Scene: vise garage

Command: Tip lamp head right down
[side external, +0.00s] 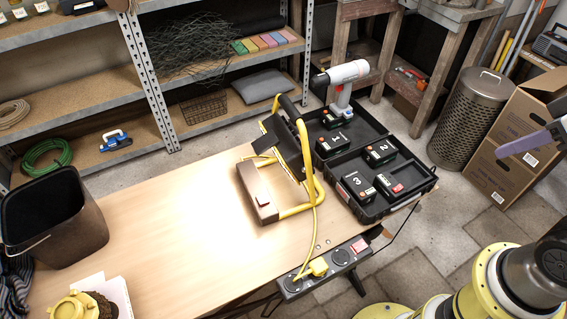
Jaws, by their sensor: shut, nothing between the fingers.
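The work lamp stands on the wooden table (150,235), with a yellow tube frame (308,165) and a dark head (287,143). The head is tilted, its front facing left and downward, and a bright patch of light lies on the table to its left. A black grip (291,109) tops the frame. My gripper (501,153) reaches in from the right edge, its pale mauve fingers shut and empty. It is in front of a cardboard box in the picture, well to the right of the lamp and apart from it. The rest of the hand is cut off.
An open black case (425,184) with numbered battery packs and an upright drill (343,82) stands right behind the lamp. A power strip (325,270) with a yellow plug lies along the table edge. A dark bin (52,215) stands left; the table's middle is clear.

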